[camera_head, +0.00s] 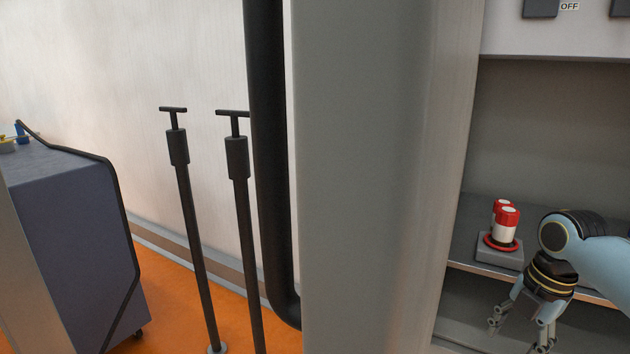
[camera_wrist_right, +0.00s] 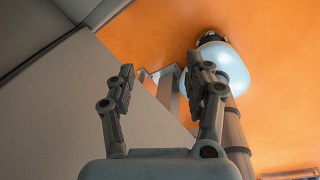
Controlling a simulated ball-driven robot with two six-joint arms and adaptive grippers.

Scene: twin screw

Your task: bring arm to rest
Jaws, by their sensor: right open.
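My right arm comes in from the right edge in the head view. Its gripper (camera_head: 520,333) points down, in front of the shelf on the right. It is open, with nothing between its fingers. In the right wrist view the two fingers of the right gripper (camera_wrist_right: 160,88) stand apart and empty, with a grey panel and orange floor beyond them. My left gripper is in neither view.
A red-and-white knob-like part (camera_head: 506,224) stands on a grey base on the shelf (camera_head: 465,250), left of my right arm. A grey column (camera_head: 375,180) fills the middle. Two black T-handled poles (camera_head: 190,220) and a dark cabinet (camera_head: 75,250) stand left on the orange floor (camera_head: 195,310).

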